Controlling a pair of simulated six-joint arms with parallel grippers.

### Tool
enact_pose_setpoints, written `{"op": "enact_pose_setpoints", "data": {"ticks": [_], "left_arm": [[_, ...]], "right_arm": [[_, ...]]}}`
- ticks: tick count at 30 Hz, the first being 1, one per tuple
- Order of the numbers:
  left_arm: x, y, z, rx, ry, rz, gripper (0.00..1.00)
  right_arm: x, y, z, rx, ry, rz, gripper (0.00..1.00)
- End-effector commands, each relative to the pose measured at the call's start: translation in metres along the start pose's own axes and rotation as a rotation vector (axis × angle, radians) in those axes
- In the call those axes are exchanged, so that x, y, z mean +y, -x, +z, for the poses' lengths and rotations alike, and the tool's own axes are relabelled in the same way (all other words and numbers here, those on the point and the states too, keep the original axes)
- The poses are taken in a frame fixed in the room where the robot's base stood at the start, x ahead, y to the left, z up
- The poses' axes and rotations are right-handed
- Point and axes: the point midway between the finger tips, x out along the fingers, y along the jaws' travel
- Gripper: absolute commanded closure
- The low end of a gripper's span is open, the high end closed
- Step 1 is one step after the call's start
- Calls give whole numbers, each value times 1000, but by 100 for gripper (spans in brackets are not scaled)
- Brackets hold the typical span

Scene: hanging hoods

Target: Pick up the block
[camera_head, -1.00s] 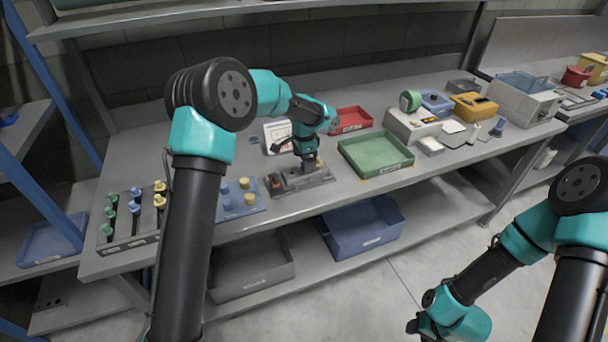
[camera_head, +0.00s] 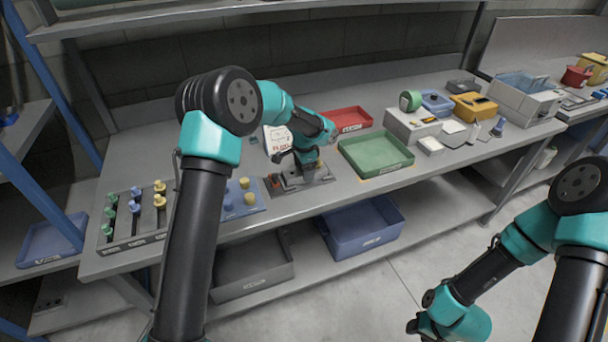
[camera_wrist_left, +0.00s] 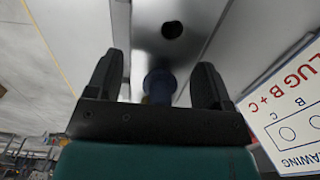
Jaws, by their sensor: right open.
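A grey metal block (camera_head: 300,180) with a hole in its top rests on the bench. It also shows in the left wrist view (camera_wrist_left: 170,55), with a round blue piece (camera_wrist_left: 160,84) near it. My left gripper (camera_head: 308,166) is right above the block in the head view. In the left wrist view its two black fingers (camera_wrist_left: 157,82) are apart on either side of the blue piece, with gaps on both sides. My right gripper (camera_head: 440,332) is open, low at the bottom edge, away from the bench; its fingertips are hardly visible.
A green tray (camera_head: 378,162) and a red tray (camera_head: 350,118) lie right of the block. A blue board with pegs (camera_head: 243,197) and a rack of coloured pegs (camera_head: 133,228) are to the left. A white printed card (camera_wrist_left: 295,105) stands close behind the left gripper.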

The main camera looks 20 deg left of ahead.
Motion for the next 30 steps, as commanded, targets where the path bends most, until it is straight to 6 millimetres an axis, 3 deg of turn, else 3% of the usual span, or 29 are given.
{"op": "enact_pose_setpoints", "data": {"ticks": [2, 18, 30], "left_arm": [[0, 0, 0, 0, 0, 0, 34], [0, 0, 0, 0, 0, 0, 85], [-1, 9, -1, 2, 0, -3, 86]], "right_arm": [[0, 0, 0, 0, 0, 0, 57], [0, 0, 0, 0, 0, 0, 57], [0, 0, 0, 0, 0, 0, 57]]}}
